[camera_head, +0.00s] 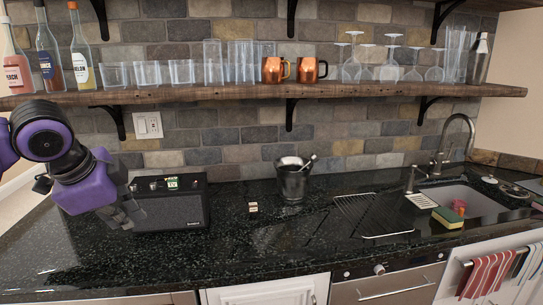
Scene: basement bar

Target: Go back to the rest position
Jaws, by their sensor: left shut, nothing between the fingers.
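My left arm comes in from the left edge, purple and black. My left gripper (121,215) is small and partly dark in the picture. It is shut and empty, just at the left side of a black radio (172,212) on the counter. I cannot tell whether it touches the radio. My right gripper is not in view.
The black speckled counter (240,257) is clear in front. A metal ice bucket (292,184), a wire rack (372,214), a sponge (447,218) and a sink (468,201) lie to the right. A wooden shelf (330,92) with glasses and bottles runs above.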

